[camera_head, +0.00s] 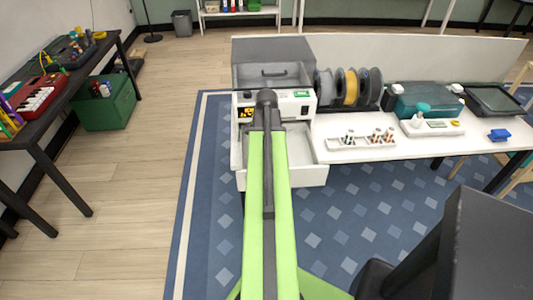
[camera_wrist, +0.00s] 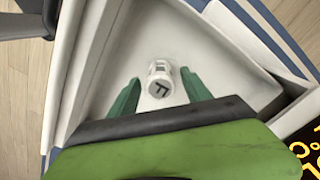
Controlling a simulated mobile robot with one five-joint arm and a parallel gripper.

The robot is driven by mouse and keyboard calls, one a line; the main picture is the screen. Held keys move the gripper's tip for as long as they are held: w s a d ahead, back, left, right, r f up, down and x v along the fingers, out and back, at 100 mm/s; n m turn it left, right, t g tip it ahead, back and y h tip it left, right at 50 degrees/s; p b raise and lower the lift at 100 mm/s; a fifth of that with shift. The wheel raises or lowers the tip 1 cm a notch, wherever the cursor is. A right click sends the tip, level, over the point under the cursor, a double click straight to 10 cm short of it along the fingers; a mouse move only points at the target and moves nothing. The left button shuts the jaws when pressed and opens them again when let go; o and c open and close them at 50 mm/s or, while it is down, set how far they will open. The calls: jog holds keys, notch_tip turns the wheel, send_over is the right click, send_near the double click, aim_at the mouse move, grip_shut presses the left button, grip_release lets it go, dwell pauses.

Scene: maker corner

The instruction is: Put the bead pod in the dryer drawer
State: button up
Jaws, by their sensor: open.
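The dryer (camera_head: 300,97) is a white box with a lit yellow display. Its white drawer (camera_head: 312,176) is pulled out at the front; its floor and walls fill the wrist view (camera_wrist: 235,75). The bead pod (camera_wrist: 159,87), a small white cylinder with a dark mark on its cap, is inside the drawer on its floor. My gripper (camera_wrist: 160,77) is open, with one green finger on each side of the pod. I cannot tell whether the fingers touch it. In the head view my arm covers part of the dryer and drawer, and the gripper's fingers are hidden.
A white tray (camera_head: 336,143) with several small capped items sits on the white table right of the dryer. Filament spools (camera_head: 350,88), a teal-lidded box (camera_head: 425,100) and a blue object (camera_head: 499,135) are also there. A dark table (camera_head: 50,116) stands left.

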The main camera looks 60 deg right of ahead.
notch_tip(320, 180, up, 12)
jog(key=p, duration=1.1)
jog(key=shift+p, duration=0.3)
jog(key=w+a+n, duration=0.5)
jog(key=w+a, duration=0.4)
jog(key=a, duration=0.3)
jog(key=w+a+n, duration=0.5)
jog(key=w+a, duration=0.4)
jog(key=a, duration=0.2)
jog(key=w+a+n, duration=0.2)
jog(key=a+n, duration=0.3)
jog(key=a, duration=0.8)
jog(key=w+a+n, duration=0.1)
jog(key=a+n, duration=0.3)
jog(key=a, duration=1)
jog(key=shift+w+a+n, duration=0.2)
jog(key=shift+w+n, duration=0.15)
jog(key=shift+n, duration=0.05)
